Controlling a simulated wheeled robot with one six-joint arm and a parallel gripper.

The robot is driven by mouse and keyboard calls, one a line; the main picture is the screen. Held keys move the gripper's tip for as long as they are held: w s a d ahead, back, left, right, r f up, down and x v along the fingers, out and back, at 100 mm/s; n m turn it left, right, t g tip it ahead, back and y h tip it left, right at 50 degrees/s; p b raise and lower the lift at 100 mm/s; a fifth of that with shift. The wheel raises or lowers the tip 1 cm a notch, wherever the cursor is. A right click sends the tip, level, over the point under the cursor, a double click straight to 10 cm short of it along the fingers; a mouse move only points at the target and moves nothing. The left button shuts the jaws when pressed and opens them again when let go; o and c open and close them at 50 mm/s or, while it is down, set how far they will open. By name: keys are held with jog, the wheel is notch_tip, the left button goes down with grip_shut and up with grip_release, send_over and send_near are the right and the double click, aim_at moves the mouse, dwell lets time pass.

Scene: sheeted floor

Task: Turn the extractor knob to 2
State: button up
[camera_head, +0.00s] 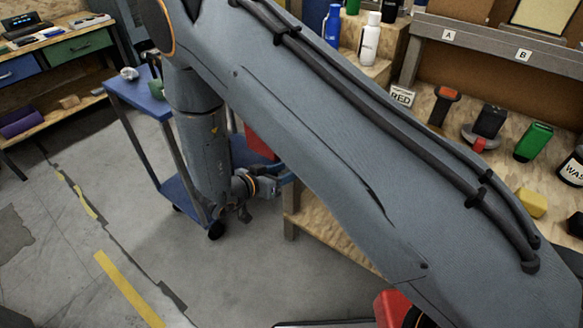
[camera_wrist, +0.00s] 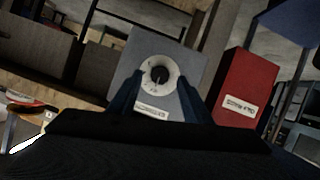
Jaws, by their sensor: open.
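In the wrist view, a grey box (camera_wrist: 190,62) carries a round white dial with a dark knob (camera_wrist: 159,75) at its centre. A pale pointer line shows on the knob, but the dial's numbers are too small to read. A white label (camera_wrist: 151,113) sits below the dial; its text is unclear. My gripper (camera_wrist: 160,82) is open, with one dark finger on each side of the dial. I cannot tell whether the fingers touch the box. In the head view, my gripper (camera_head: 243,211) hangs low beside the bench, and the knob is not visible there.
A red box (camera_wrist: 243,88) with a white label stands right of the grey box. A red-handled tool (camera_wrist: 30,105) lies at left. In the head view, a blue cart (camera_head: 150,105) stands behind my arm, and the wooden bench (camera_head: 440,150) at right holds several objects.

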jog(key=shift+x, duration=1.4)
jog(key=c, duration=1.1)
jog(key=shift+o, duration=0.2)
jog(key=shift+m, duration=0.3)
jog(key=shift+s+d+f+m+t+y+b, duration=0.1)
jog(key=shift+m+t+y+b, duration=0.25)
jog(key=shift+m+t+y, duration=0.95)
jog(key=shift+s+d+f+m+t+y+b, duration=0.15)
jog(key=shift+m+t+b, duration=0.25)
jog(key=shift+m, duration=1.85)
jog(key=shift+d+r+m+t+y+b, duration=0.1)
jog(key=shift+m+t+y+b, duration=0.15)
jog(key=shift+m+t+y, duration=1.1)
jog(key=shift+m+g+h, duration=0.25)
jog(key=shift+m+h, duration=0.25)
jog(key=shift+h, duration=0.1)
